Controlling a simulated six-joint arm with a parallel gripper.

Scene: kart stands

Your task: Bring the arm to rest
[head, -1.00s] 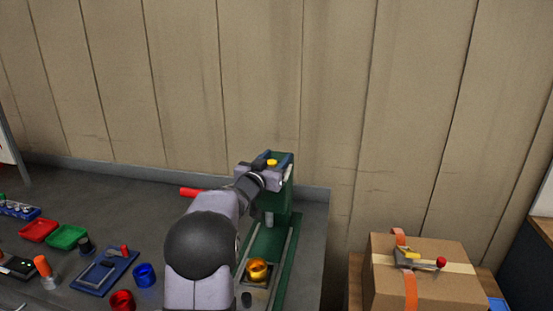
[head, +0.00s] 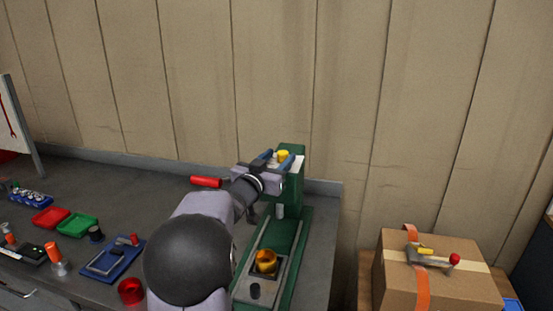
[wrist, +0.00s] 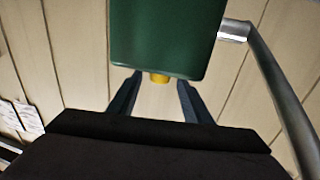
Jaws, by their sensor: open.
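My gripper (head: 279,160) is up at the top of a green press (head: 294,190) on the bench, at the end of my raised arm. In the wrist view its two dark blue fingers (wrist: 160,80) stand apart. A small yellow piece (wrist: 159,77) shows between the fingertips at the edge of the green press head (wrist: 168,38). The yellow piece (head: 283,154) also shows beside the gripper in the head view. I cannot tell whether a finger touches it. Nothing is visibly gripped.
A metal lever (wrist: 270,75) runs down the right of the wrist view, near the gripper. A gold cup (head: 265,261) sits on the press base. Red (head: 50,217) and green (head: 77,225) trays lie left. A cardboard box (head: 435,275) with a clamp stands right.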

